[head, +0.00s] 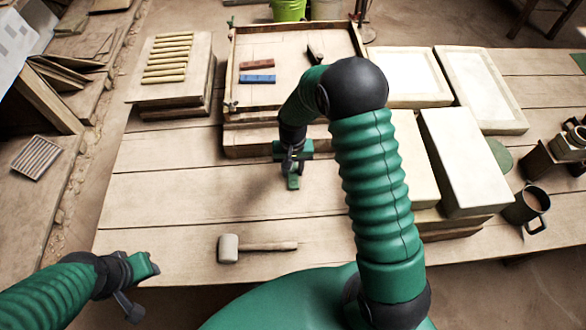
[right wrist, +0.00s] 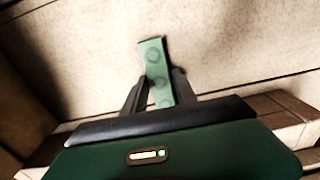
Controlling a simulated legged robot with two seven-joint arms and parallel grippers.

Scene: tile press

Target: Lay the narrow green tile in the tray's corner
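The narrow green tile (right wrist: 154,60), with round marks on its face, sits between the fingers of my right gripper (right wrist: 160,88) in the right wrist view. The fingers are shut on it. In the head view my right gripper (head: 292,167) holds the tile (head: 293,182) in front of the tray, over the planks. The wooden tray (head: 232,62) stands at the back centre. Inside it are a brown tile (head: 257,64), a blue tile (head: 257,79) and a dark piece (head: 315,52). My right arm hides the tray's front right. My left gripper (head: 143,288) looks open and empty at lower left.
A mallet (head: 250,247) lies on the table in front. Yellow sticks (head: 168,57) rest on a board at the left. Pale slabs (head: 465,160) are stacked to the right, with a dark mug (head: 527,207) beyond. The left middle of the table (head: 170,195) is clear.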

